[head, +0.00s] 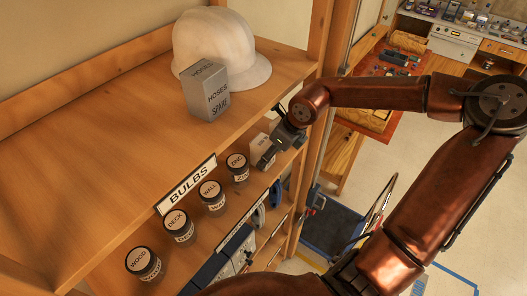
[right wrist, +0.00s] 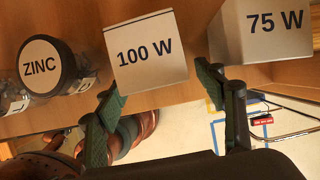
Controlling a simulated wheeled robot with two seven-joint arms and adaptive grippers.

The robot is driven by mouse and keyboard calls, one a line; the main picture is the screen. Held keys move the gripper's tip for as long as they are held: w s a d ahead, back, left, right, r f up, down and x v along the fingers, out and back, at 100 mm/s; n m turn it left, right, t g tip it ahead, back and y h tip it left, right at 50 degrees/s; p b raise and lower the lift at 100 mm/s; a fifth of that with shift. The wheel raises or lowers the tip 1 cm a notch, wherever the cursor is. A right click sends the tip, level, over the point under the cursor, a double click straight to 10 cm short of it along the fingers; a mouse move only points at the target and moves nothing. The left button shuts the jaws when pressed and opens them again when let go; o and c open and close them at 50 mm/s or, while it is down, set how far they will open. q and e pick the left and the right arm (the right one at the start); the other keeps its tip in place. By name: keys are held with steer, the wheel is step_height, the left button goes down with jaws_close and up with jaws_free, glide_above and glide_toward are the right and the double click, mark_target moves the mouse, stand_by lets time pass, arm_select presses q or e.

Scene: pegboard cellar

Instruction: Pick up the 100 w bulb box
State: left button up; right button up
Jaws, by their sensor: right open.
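The 100 W bulb box (right wrist: 147,52) is a white box with dark lettering. In the right wrist view it stands upright on a wooden shelf, ahead of and roughly between my right gripper's fingertips (right wrist: 160,82). The green-padded fingers are spread open and empty, and the box looks just beyond them; I cannot tell whether they touch it. In the head view a pale box (head: 257,142) shows under the upper shelf, partly hidden behind my right gripper (head: 270,138). My left gripper is in neither view.
A 75 W box (right wrist: 268,30) stands close right of the 100 W box, by the right finger. A ZINC jar (right wrist: 48,65) is to its left.

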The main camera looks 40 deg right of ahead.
steer(key=shift+x, duration=0.8)
steer(key=shift+c, duration=0.7)
steer(key=c, duration=1.1)
